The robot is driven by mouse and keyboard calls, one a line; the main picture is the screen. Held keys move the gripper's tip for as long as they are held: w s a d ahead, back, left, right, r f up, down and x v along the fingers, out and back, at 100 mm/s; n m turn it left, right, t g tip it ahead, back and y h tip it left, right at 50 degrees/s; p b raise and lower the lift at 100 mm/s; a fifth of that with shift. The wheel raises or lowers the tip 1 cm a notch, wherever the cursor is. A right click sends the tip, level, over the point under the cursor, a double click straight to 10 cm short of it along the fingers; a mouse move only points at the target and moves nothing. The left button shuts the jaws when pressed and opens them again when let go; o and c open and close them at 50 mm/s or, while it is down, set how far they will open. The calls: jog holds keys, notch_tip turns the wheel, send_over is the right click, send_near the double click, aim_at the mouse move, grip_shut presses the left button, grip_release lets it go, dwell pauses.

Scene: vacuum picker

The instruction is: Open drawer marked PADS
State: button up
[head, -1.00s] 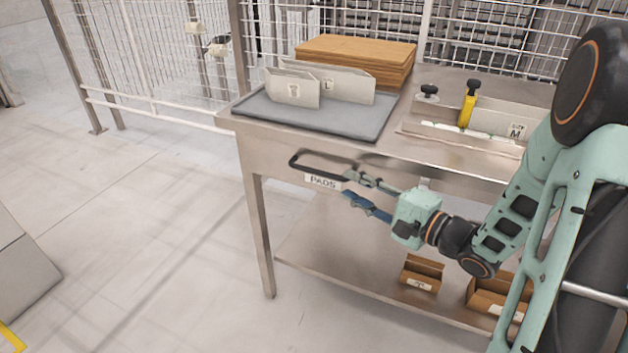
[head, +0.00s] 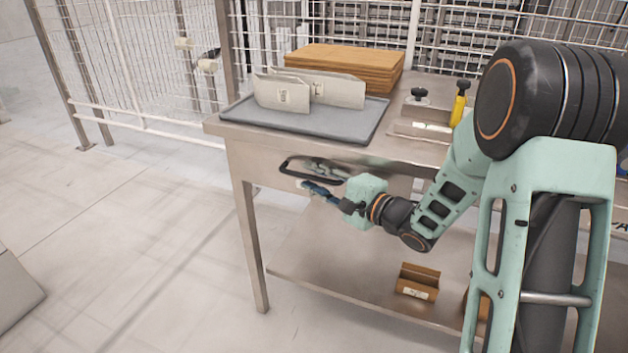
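The drawer front (head: 262,172) is set under the tabletop and appears closed. Its black bar handle (head: 283,168) runs across the front. The PADS label, readable a second ago, is now mostly hidden behind my gripper. My gripper (head: 305,175) is at the handle, with one finger above the bar and the blue-padded finger below it. The fingers are apart, so it is open around the handle. I cannot tell whether either finger touches the bar.
A small brown box (head: 418,282) stands on the lower shelf. The floor left of the table is clear.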

grip_shut()
dwell(0.3)
